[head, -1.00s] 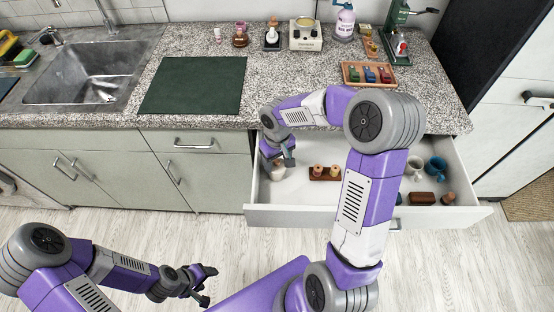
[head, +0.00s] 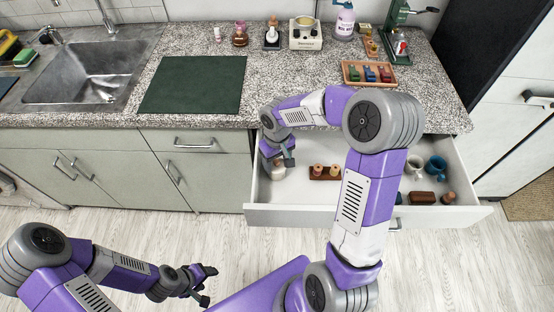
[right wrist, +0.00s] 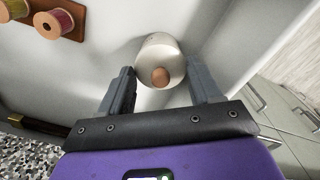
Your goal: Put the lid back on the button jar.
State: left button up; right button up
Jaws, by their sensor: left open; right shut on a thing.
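A pale, round, jar-like thing (head: 278,172) stands in the left end of the open drawer. The right wrist view shows it as a pale cylinder (right wrist: 160,50) with a brown round knob (right wrist: 160,76) on the side facing me. I cannot tell whether this is the lid alone or a lidded jar. My right gripper (right wrist: 160,72) is around it, one finger on each side, and is shut on it. In the head view this gripper (head: 285,160) reaches down into the drawer. My left gripper (head: 207,285) is open and empty, low over the floor.
The drawer (head: 330,213) also holds a wooden spool holder (head: 325,177), two mugs, a brown block (head: 422,198) and a small brown thing (head: 448,197). A small reddish-brown jar (head: 240,36) and other items stand on the counter. The green mat (head: 192,85) is bare.

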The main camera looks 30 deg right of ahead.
dwell(0.3)
jog(key=o, duration=1.2)
jog(key=shift+r+p, duration=2.9)
jog(key=shift+r, duration=0.6)
jog(key=shift+c, duration=0.2)
grip_shut()
